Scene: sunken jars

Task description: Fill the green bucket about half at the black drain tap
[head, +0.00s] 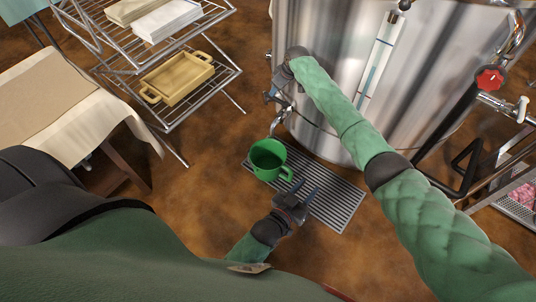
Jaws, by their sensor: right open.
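The green bucket (267,165) stands upright on the left part of a slatted floor grate, its handle facing right. Its inside looks plain green; I cannot tell whether it holds liquid. A curved metal spout (278,122) comes off the lower tank wall, just above the bucket's back rim. My right gripper (272,95) is open at the tap above the spout, and largely hides it; I cannot tell whether it touches the tap lever.
The grate (335,195) lies before the large steel tank (335,130), which has a sight gauge (379,55). A red-knobbed valve (490,78) and black frame stand at right. A wire rack (205,85) with a yellow tray (178,78) and a cloth-covered table (60,100) stand left.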

